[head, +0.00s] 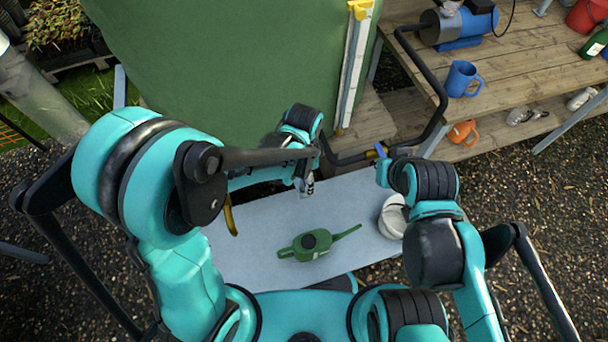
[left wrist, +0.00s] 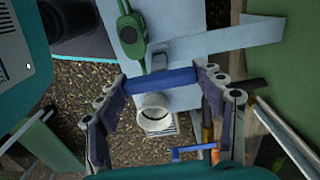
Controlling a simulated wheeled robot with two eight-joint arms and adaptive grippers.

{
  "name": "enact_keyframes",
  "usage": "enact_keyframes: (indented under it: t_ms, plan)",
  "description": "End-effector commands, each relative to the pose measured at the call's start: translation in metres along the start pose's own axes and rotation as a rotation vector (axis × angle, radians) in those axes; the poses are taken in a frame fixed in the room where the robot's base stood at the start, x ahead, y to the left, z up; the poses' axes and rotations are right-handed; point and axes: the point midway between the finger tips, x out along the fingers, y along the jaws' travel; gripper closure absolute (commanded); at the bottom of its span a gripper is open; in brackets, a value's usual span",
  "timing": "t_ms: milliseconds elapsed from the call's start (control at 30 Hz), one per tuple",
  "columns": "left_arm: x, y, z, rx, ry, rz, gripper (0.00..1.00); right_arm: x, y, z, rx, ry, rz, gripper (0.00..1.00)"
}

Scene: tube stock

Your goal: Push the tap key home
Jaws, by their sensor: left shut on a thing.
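My left gripper (head: 305,187) hangs over the back part of the pale table. In the left wrist view its fingers (left wrist: 160,82) are shut on the two ends of a blue bar; the bar (left wrist: 160,79) lies across between them. I cannot tell whether this bar is the tap key. A cranked blue lever (head: 381,150) shows beside the black pipe, apart from my left gripper; it also shows in the left wrist view (left wrist: 194,152). My right arm's end is close to the lever in the head view, and its fingers are hidden, so contact cannot be told.
A green watering can (head: 306,244) and a white round object (head: 392,217) stand on the pale table (head: 250,262). A large green tank (head: 230,60) rises behind. A black pipe (head: 424,70) bends down from a wooden bench (head: 530,70) holding a blue mug (head: 461,79).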

Motion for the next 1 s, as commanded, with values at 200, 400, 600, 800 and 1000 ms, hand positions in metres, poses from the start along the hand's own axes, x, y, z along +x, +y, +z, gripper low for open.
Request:
enact_keyframes:
  t_ms: [200,400,600,800,1000]
  plan:
    - [0.000,0.000,0.000,0.000,0.000,0.000,0.62,0.001,0.000,0.001,0.000,0.000,0.000,1.00]
    - [0.001,0.000,0.000,0.000,0.000,0.000,0.62,0.002,0.000,0.002,0.000,0.000,0.000,1.00]
    - [0.005,0.000,0.000,0.000,0.000,0.000,0.62,0.005,0.000,0.004,0.000,0.000,0.000,1.00]
    - [0.009,0.000,0.000,0.000,0.000,0.000,0.62,0.008,0.000,0.006,0.000,0.000,0.000,1.00]
    - [0.013,0.000,0.000,0.000,0.000,0.000,0.62,0.011,0.000,0.008,0.000,0.000,0.000,1.00]
